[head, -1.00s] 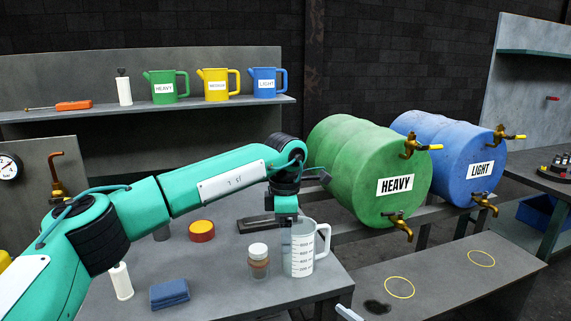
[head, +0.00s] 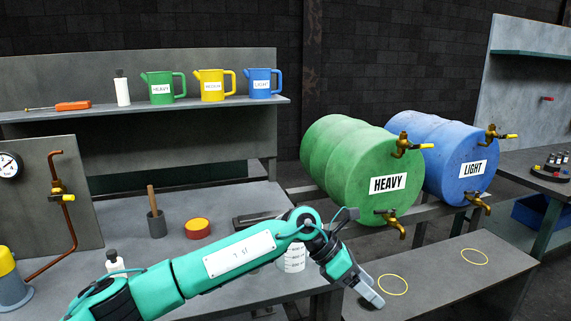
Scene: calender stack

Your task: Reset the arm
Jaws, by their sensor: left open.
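My left arm comes in from the lower left and reaches across the front of the workbench. My left gripper (head: 374,302) is over the low stand at the right, near the left yellow ring. It is open, and I see nothing between its fingers. My right gripper is not in view.
A green HEAVY drum (head: 345,160) and a blue LIGHT drum (head: 445,150) with brass taps lie on a rack. The low stand (head: 440,275) has two yellow rings. A shelf (head: 215,108) holds green, yellow and blue jugs. A red-orange tin (head: 197,228) sits on the bench.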

